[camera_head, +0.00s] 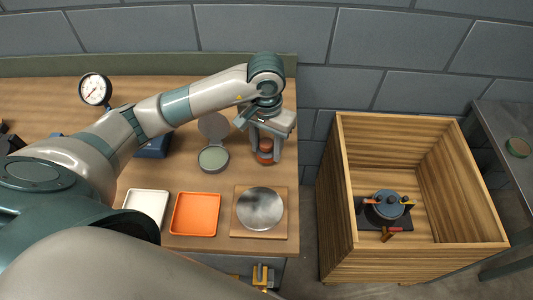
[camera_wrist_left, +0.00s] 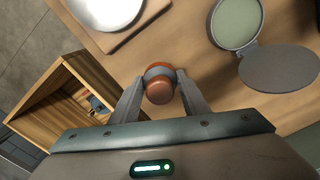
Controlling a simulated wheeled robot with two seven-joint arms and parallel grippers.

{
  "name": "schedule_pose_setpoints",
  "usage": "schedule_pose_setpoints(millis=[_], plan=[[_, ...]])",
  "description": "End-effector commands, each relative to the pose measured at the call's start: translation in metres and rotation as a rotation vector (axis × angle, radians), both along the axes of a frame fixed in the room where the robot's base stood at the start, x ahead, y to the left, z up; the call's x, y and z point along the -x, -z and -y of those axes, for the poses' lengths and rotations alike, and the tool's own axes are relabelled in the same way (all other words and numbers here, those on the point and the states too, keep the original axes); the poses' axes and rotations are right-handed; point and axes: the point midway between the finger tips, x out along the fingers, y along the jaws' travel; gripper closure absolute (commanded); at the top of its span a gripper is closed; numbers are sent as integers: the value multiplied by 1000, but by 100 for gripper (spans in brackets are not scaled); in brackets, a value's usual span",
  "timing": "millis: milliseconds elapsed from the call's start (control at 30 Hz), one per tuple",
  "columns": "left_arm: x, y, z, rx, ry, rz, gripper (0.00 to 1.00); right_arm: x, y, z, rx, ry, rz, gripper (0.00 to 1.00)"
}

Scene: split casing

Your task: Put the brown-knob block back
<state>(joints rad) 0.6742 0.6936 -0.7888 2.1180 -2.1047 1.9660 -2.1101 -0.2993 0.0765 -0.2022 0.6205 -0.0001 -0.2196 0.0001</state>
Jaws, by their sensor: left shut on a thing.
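My left gripper (camera_head: 265,150) points down over the right back part of the wooden table. It is shut on a small rounded piece (camera_wrist_left: 160,82) with orange-red to brown ends and a grey band. The piece also shows between the fingers in the head view (camera_head: 265,157); I cannot tell whether it touches the table. In the wooden crate, a blue round casing (camera_head: 387,205) sits on a black base, with orange and yellow knobs at its sides. A brown knob (camera_head: 391,233) shows at its front. My right gripper is not in view.
The wooden crate (camera_head: 336,215) stands right of the table, open at the top. A round silver plate (camera_head: 260,208) on a wooden board, an orange tray (camera_head: 195,214) and a white tray (camera_head: 147,205) line the table's front. A round hinged case (camera_head: 213,158) lies open left of my gripper.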

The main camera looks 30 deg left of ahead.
Motion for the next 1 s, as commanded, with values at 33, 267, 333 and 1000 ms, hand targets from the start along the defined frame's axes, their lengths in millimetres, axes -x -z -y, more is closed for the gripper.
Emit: schedule_pose_setpoints(millis=[33, 267, 333, 1000], plan=[[1, 2, 0, 1, -1, -3, 80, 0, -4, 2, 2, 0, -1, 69], [1, 25, 1, 2, -1, -4, 80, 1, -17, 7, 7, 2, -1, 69], [1, 31, 1, 2, -1, -3, 80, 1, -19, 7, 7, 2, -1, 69], [0, 39, 0, 0, 0, 0, 40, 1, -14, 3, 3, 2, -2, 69]])
